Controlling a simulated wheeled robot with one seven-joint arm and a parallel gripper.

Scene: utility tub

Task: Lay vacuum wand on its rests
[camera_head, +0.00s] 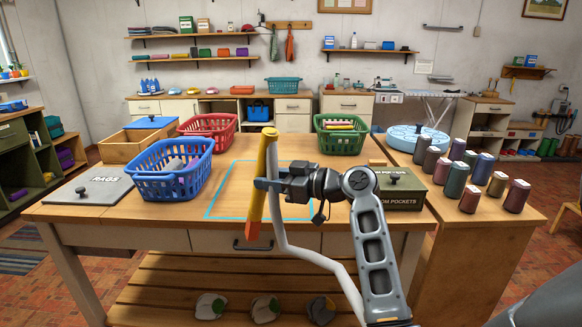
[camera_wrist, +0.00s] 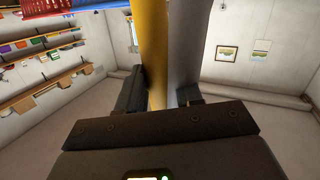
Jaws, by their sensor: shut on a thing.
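The vacuum wand (camera_head: 258,197) is a long yellow tube with an orange end at the bottom. It stands nearly upright, slightly tilted, in front of the worktable. My gripper (camera_head: 266,184) is shut around its middle. In the wrist view the yellow wand (camera_wrist: 149,45) runs up between the two dark fingers (camera_wrist: 160,92), with a grey surface alongside it. I cannot pick out the rests in either view.
The wooden worktable (camera_head: 130,211) has a light-blue outlined square behind the wand. A blue basket (camera_head: 172,177), red basket (camera_head: 208,128), green basket (camera_head: 341,134) and grey-green box (camera_head: 397,190) surround it. Several thread spools (camera_head: 469,195) stand on the right-hand counter.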

